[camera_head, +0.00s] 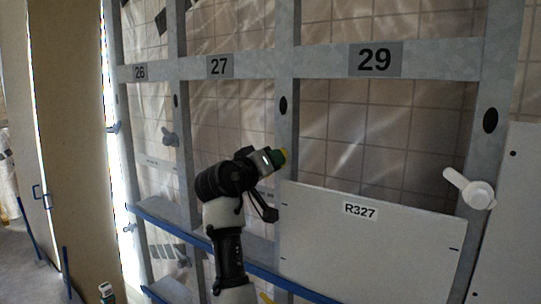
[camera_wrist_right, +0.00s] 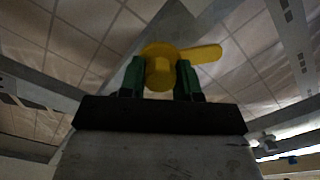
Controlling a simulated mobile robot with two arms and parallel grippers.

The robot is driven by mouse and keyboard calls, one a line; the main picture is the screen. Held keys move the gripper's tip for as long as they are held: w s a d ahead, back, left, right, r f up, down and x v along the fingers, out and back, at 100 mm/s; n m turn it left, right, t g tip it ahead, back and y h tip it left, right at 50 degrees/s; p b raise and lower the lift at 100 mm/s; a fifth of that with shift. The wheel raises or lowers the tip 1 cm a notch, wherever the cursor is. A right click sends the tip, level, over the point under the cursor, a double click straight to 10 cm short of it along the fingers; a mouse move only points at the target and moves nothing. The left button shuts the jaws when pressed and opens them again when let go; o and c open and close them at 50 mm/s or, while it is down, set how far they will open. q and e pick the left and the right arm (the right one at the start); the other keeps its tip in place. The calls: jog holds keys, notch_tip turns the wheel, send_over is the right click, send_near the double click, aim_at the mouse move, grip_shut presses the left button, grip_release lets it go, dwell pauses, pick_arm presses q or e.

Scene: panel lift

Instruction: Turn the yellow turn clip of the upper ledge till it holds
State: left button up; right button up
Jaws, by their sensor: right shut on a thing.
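The yellow turn clip (camera_wrist_right: 160,72) fills the middle of the right wrist view, with a round hub and a lever pointing right. In the head view only a small bit of yellow (camera_head: 284,152) shows at the fingertips, beside the upright between bays 27 and 29. My right gripper (camera_head: 277,157) is shut on this clip; its green fingers (camera_wrist_right: 160,80) stand on both sides of the hub. The clip's seat is mostly hidden by the gripper. A white panel marked R327 (camera_head: 345,245) stands in bay 29, its upper left corner just below the gripper. My left gripper is not in view.
A white turn clip (camera_head: 470,188) sits on the right upright, its lever pointing up-left. A blue-edged ledge (camera_head: 180,228) runs below. A bit of yellow (camera_head: 266,297) shows at the bottom edge. Bay 27 is open behind my arm.

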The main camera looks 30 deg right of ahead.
jog(key=n+p, duration=0.1)
jog(key=n, duration=0.1)
jog(key=n+p, duration=0.2)
jog(key=shift+r, duration=0.4)
jog(key=shift+f+n+p, duration=0.1)
jog(key=shift+n+p, duration=1)
jog(key=shift+n, duration=0.5)
jog(key=o, duration=0.9)
jog(key=shift+f, duration=0.25)
jog(key=shift+o, duration=0.2)
